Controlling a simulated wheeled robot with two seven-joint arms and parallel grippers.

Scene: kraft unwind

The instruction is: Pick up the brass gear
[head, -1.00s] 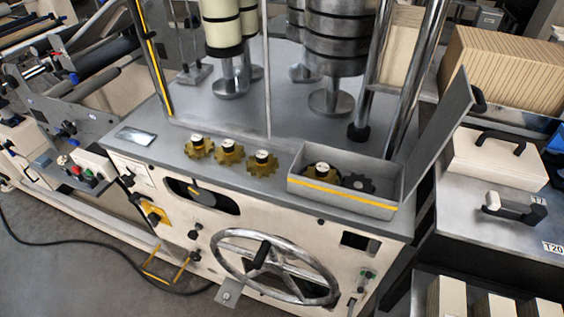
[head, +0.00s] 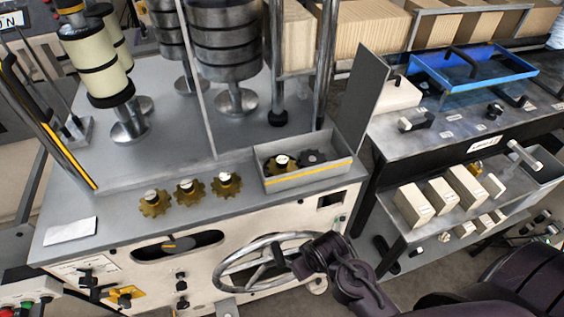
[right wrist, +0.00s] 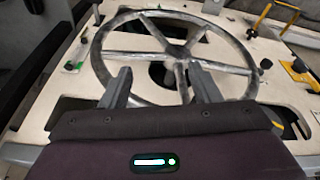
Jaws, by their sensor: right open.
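Three brass gears with pale hubs stand in a row on the machine's grey top in the head view: a left one (head: 154,204), a middle one (head: 189,192) and a right one (head: 226,185). Another brass gear (head: 281,164) lies in the open grey box (head: 310,177), beside a dark gear (head: 312,157). My right arm shows at the lower right of the head view, in front of the machine. In the right wrist view my right gripper (right wrist: 160,90) is open and empty, facing the handwheel. My left gripper is not in view.
The spoked handwheel (head: 262,262) juts from the machine's front below the box. The box's raised lid (head: 366,95) stands at its right. Metal posts and rolls rise behind the gears. A bench with a blue tray (head: 470,68) and pale blocks (head: 414,205) is at the right.

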